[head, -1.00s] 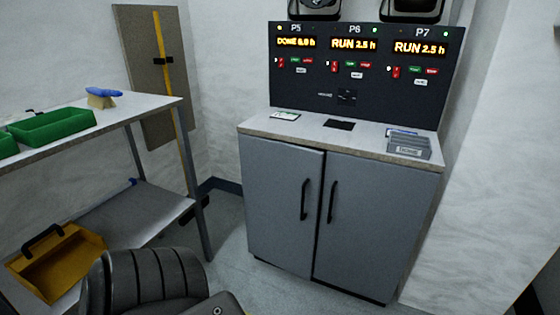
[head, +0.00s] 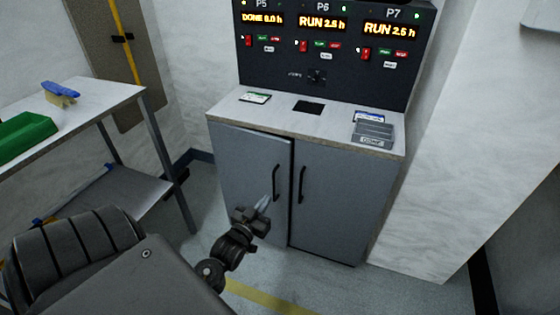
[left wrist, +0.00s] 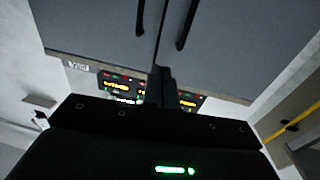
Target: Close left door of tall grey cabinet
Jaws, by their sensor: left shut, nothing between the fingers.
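The tall grey cabinet has a left door (head: 245,170) and a right door (head: 335,200), each with a black vertical handle near the middle. The left door's handle (head: 275,183) is on its right side. The left door looks slightly ajar, its free edge a little proud of the right door. My left gripper (head: 266,202) is shut and empty in front of the left door, just below its handle; contact cannot be told. In the left wrist view, seemingly upside down, its fingers (left wrist: 160,88) point toward the doors, with the left door (left wrist: 235,50) at right. My right gripper is out of view.
The cabinet's worktop (head: 280,115) carries small flat items and a grey box (head: 373,133), below a dark control panel (head: 335,60). A white table (head: 90,110) with a green bin (head: 25,137) stands at left.

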